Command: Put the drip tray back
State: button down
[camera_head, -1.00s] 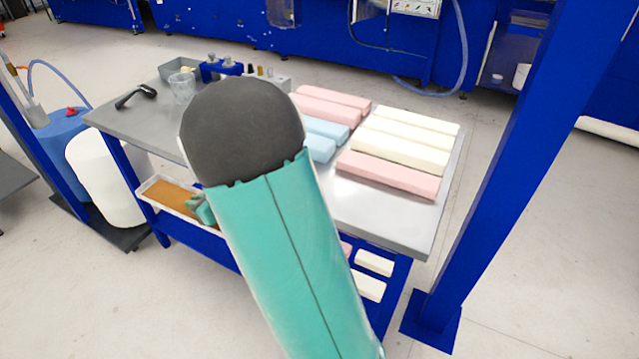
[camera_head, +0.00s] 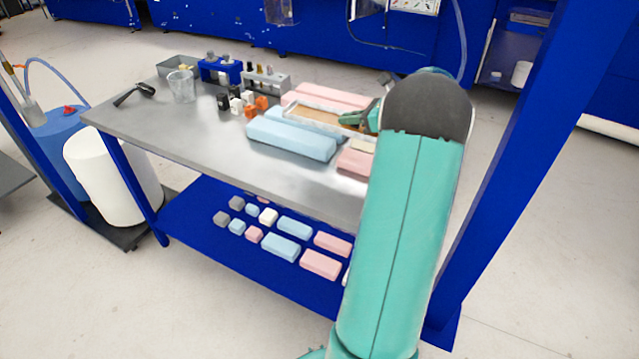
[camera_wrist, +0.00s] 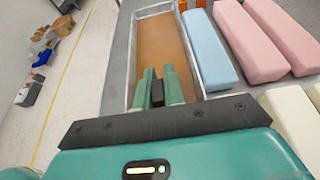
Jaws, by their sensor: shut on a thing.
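The drip tray (camera_head: 306,116) is a shallow, light-walled tray with a brown-orange floor. In the head view it is above the table's foam bars, tilted or level I cannot tell. My gripper (camera_head: 362,119) is shut on its near end wall. In the wrist view the tray (camera_wrist: 162,52) stretches away from my gripper (camera_wrist: 158,92), whose green fingers close on a dark part at the near end. The tray looks empty. My arm hides part of the table's right side.
Blue foam bars (camera_head: 290,138) and pink bars (camera_head: 330,95) lie on the grey table (camera_head: 190,137). A blue holder (camera_head: 220,70), clear cup (camera_head: 181,86) and small blocks stand behind left. The lower shelf (camera_head: 190,215) holds several foam pieces. A blue post (camera_head: 520,150) rises at right.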

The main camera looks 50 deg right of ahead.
jog(key=shift+s+d+r, duration=0.1)
jog(key=shift+s+d, duration=0.4)
jog(key=shift+s, duration=0.1)
jog(key=w+a+f, duration=0.2)
jog(key=a+f, duration=0.2)
jog(key=a, duration=0.5)
send_over(314, 181)
jog(key=f, duration=0.4)
jog(key=shift+s+d+f, duration=0.15)
jog(key=shift+d+f, duration=0.2)
jog(key=shift+a+f, duration=0.2)
jog(key=shift+f, duration=0.15)
jog(key=shift+a+f, duration=0.2)
jog(key=shift+f, duration=1.55)
jog(key=shift+f, duration=0.1)
jog(key=c, duration=1.5)
grip_release()
